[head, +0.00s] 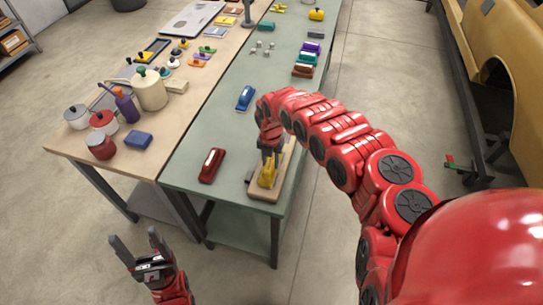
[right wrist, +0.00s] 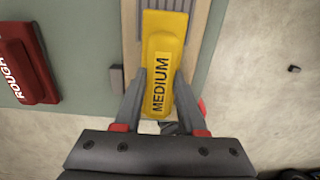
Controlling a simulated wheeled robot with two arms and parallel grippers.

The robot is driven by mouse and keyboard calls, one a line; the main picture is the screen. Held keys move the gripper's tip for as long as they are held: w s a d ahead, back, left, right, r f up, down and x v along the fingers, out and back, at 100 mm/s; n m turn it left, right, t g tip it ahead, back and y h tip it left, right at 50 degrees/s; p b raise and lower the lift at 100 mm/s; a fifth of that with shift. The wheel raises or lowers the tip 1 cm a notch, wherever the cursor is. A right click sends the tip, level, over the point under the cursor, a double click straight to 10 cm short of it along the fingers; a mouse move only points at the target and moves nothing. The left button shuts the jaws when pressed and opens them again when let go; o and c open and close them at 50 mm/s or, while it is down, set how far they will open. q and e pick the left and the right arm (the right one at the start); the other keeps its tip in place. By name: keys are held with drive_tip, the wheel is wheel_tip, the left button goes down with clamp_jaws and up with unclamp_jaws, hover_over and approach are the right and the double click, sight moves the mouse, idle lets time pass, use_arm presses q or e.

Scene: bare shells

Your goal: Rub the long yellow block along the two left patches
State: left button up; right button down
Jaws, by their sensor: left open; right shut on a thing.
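The long yellow block (head: 267,174), marked MEDIUM, lies on a pale wooden board (head: 263,194) at the near end of the green table. It also shows in the right wrist view (right wrist: 163,58). My right gripper (head: 268,157) is shut on the yellow block from above, a finger on each side in the right wrist view (right wrist: 160,92). A grey patch (right wrist: 162,4) shows on the board (right wrist: 131,30) just past the block's far end. Other patches are hidden or cannot be told apart. My left gripper (head: 139,250) is open and empty, off the table at lower left.
A dark red block (head: 211,166), marked ROUGH in the wrist view (right wrist: 25,62), lies left of the board. A blue block (head: 245,97) is farther back. A small grey piece (right wrist: 117,78) sits beside the board. Pots (head: 151,91) and tools crowd the wooden table.

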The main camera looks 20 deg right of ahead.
drive_tip(key=shift+s+f, duration=0.15)
drive_tip(key=shift+w+d+b, duration=0.1)
drive_tip(key=shift+w+b, duration=0.2)
drive_tip(key=shift+b, duration=0.5)
drive_tip(key=shift+w+d+b, duration=0.2)
drive_tip(key=shift+w+b, duration=0.15)
drive_tip(key=shift+w+d+f+b, duration=0.1)
drive_tip(key=shift+w+d+b, duration=0.35)
drive_tip(key=shift+b, duration=0.45)
drive_tip(key=shift+w+r+b, duration=0.2)
drive_tip(key=shift+w+b, duration=0.05)
drive_tip(key=shift+b, duration=0.05)
drive_tip(key=shift+r, duration=0.15)
drive_tip(key=shift+s+a+r+p, duration=0.1)
drive_tip(key=shift+s+p, duration=0.15)
drive_tip(key=shift+p, duration=0.5)
drive_tip(key=shift+s+a+p, duration=0.1)
drive_tip(key=shift+s+p, duration=0.1)
drive_tip(key=shift+p, duration=0.15)
drive_tip(key=shift+s+a+p, duration=0.25)
drive_tip(key=shift+s+p, duration=0.05)
